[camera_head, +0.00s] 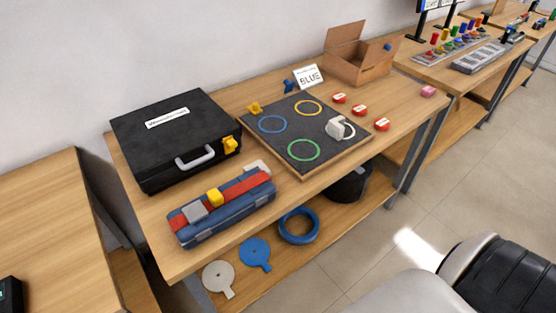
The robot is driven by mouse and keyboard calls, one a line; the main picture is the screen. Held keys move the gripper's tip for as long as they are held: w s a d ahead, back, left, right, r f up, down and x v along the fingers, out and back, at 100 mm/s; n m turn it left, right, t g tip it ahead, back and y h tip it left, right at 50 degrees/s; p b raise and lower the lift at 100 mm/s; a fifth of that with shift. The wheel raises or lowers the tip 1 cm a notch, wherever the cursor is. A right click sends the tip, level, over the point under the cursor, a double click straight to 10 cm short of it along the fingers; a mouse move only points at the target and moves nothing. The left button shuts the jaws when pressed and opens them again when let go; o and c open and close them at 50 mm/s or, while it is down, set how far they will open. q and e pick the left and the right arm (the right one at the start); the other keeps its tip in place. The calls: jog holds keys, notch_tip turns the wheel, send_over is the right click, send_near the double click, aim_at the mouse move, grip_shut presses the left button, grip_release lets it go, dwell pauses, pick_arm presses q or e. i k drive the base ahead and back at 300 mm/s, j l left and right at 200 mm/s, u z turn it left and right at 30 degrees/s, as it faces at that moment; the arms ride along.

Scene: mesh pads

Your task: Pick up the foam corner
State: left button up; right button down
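I cannot tell for certain which piece is the foam corner. One small yellow piece (230,145) sits at the front right corner of the black case (165,115). Another small yellow piece (253,108) is at the back left corner of the dark board (275,152). A small pink block (428,91) lies alone near the right end of the table. Neither gripper shows in the head view, so whether they are open or shut is hidden.
A lower shelf (330,235) holds a blue ring (282,226).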

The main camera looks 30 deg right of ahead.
aim_at(335, 127)
jog(key=i+l+z, duration=0.1)
jog(key=l+z, duration=0.2)
jog(key=i+l+z, duration=0.1)
jog(key=l+z, duration=0.15)
jog(key=i+l+z, duration=0.15)
jog(key=z, duration=0.15)
jog(key=l, duration=0.15)
